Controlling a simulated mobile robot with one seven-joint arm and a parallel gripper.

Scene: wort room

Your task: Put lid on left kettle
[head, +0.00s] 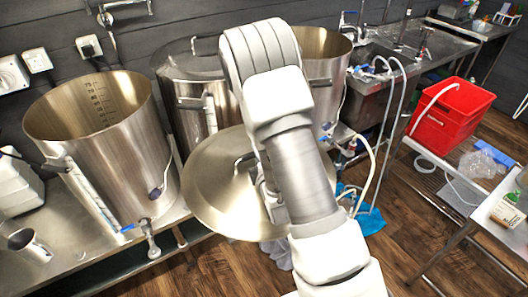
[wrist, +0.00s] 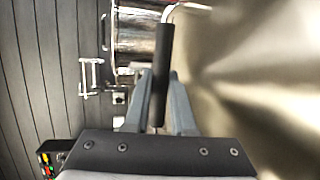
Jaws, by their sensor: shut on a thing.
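The left kettle (head: 130,150) is a tall steel pot with no lid, its inside and level marks showing in the head view. The lid (head: 215,190) is a round steel disc, held tilted to the right of the left kettle and in front of the middle kettle. In the wrist view the lid (wrist: 260,90) fills the right side. My gripper (wrist: 160,95) is shut on the lid's black handle (wrist: 162,65). In the head view my arm hides the gripper's fingers and part of the lid.
The middle kettle (head: 185,75) has its own lid on. A right kettle (head: 327,75) is open and partly behind my arm. A sink (head: 385,60) with hoses and a red bucket (head: 447,118) stand to the right. A white canister (head: 15,185) is left of the left kettle.

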